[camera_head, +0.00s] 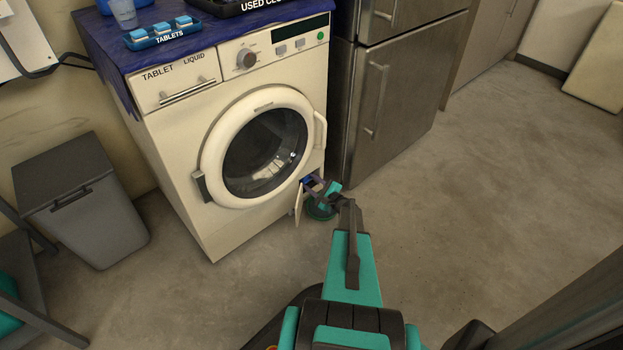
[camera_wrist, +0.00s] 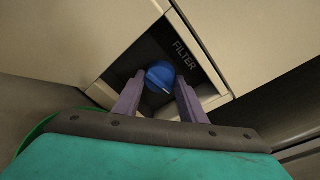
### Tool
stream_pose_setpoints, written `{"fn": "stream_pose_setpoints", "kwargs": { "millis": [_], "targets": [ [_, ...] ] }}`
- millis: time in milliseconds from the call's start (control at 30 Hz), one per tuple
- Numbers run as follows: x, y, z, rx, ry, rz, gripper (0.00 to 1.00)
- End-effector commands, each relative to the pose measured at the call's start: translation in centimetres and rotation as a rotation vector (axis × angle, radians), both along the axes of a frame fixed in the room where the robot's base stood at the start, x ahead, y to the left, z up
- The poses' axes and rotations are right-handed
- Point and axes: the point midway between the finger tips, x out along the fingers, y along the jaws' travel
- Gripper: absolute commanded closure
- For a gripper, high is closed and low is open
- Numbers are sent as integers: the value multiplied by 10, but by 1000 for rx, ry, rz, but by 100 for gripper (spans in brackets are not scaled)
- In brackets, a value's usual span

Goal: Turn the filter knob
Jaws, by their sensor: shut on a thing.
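The filter knob (camera_wrist: 160,76) is a round blue knob in a dark recess marked FILTER, seen in the wrist view. My gripper (camera_wrist: 158,90) has its two purple-grey fingers on either side of the knob, shut on it. In the head view my gripper (camera_head: 315,186) reaches the low right corner of the white washing machine (camera_head: 185,128). A small filter flap (camera_head: 298,204) hangs open there. The knob is mostly hidden by my gripper in the head view. A green round dish (camera_head: 320,212) shows on the floor under my gripper.
A steel fridge (camera_head: 400,105) stands close to the right of the washer. A grey bin (camera_head: 90,215) stands to its left. A tablets tray (camera_head: 165,35) sits on the washer's blue-covered top. The washer door (camera_head: 262,100) is shut. The concrete floor at right is clear.

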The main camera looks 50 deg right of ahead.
Motion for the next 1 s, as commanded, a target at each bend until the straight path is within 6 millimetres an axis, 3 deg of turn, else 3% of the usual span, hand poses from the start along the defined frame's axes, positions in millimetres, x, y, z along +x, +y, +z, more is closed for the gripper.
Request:
{"fn": "stream_pose_setpoints", "kwargs": {
  "millis": [300, 767, 800, 900, 1000],
  "targets": [
    [2, 5, 1, 130, -11, 15, 85],
    [2, 5, 0, 151, -13, 14, 85],
    [2, 5, 0, 150, -13, 14, 61],
    [2, 4, 1, 151, -13, 12, 44],
    [1, 2, 1, 151, -13, 9, 44]
  ]
}}
